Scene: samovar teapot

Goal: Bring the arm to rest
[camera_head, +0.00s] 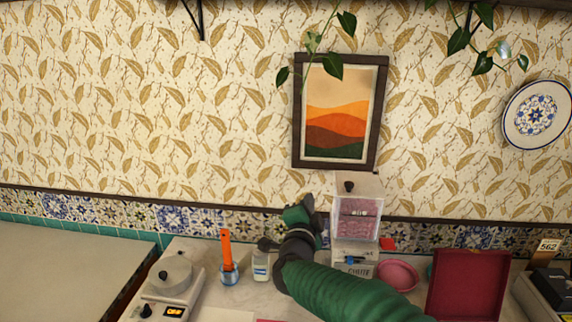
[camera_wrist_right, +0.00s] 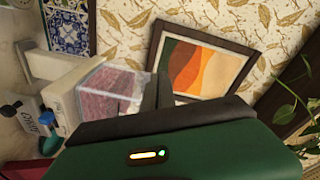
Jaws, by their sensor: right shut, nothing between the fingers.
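My right arm, in a green sleeve, reaches up from the bottom right of the head view. Its green and black gripper (camera_head: 303,212) is raised in front of the tiled wall, just left of the clear-fronted dispenser (camera_head: 357,218) with pink contents. In the right wrist view the dark fingers (camera_wrist_right: 155,95) are together with nothing held, and they overlap the view of the dispenser (camera_wrist_right: 95,95). I cannot tell how far the gripper is from it. My left gripper is not in view.
On the counter are a stove-like device with a knob (camera_head: 170,275), a cup with an orange tool (camera_head: 226,255), a small jar (camera_head: 261,267), a pink bowl (camera_head: 398,274) and an open red box (camera_head: 467,285). A framed picture (camera_head: 338,113) hangs on the wall.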

